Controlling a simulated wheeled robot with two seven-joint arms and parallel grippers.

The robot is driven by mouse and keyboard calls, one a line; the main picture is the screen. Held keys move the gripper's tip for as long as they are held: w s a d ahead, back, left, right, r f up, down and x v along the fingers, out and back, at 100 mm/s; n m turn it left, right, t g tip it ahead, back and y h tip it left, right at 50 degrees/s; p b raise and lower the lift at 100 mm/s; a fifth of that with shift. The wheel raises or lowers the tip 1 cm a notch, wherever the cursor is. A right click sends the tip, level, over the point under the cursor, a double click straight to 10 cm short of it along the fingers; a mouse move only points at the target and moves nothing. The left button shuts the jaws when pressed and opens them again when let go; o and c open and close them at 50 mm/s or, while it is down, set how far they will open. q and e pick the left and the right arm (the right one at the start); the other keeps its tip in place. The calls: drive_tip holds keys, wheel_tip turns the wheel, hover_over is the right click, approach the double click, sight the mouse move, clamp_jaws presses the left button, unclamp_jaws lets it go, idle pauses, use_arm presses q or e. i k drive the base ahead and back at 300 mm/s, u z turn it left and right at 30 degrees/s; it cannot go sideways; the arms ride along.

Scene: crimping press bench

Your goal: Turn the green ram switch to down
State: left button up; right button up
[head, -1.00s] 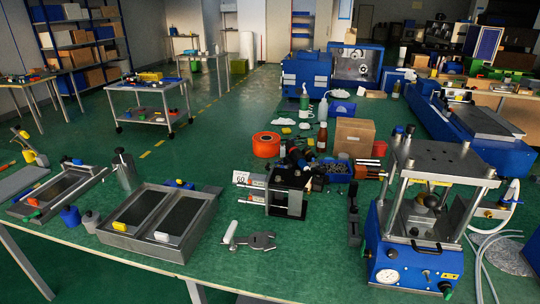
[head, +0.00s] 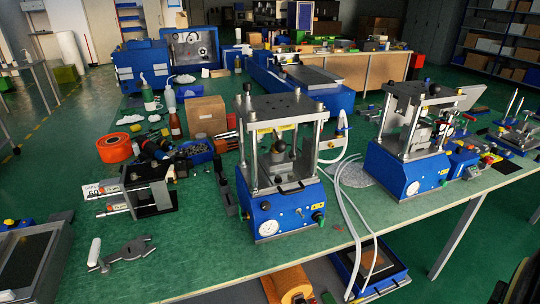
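A blue press (head: 285,212) with a metal column frame stands in the middle of the green bench. A small green knob (head: 318,217), which looks like the green ram switch, sticks out at the lower right of its front. Its setting is too small to read. A round white gauge (head: 268,227) is at the front left of the same press. A second, similar blue press (head: 408,178) stands further right, with a gauge on its front. Neither of my grippers is in view.
Pale hoses (head: 352,215) run from the press over the bench's front edge. A black fixture (head: 150,190), a grey hand tool (head: 125,252) and a cardboard box (head: 206,116) stand or lie to the left. The green bench top in front of the press is clear.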

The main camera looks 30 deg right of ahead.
sight(317, 217)
drive_tip(key=z, duration=2.95)
drive_tip(key=i, duration=0.7)
drive_tip(key=u, duration=2.1)
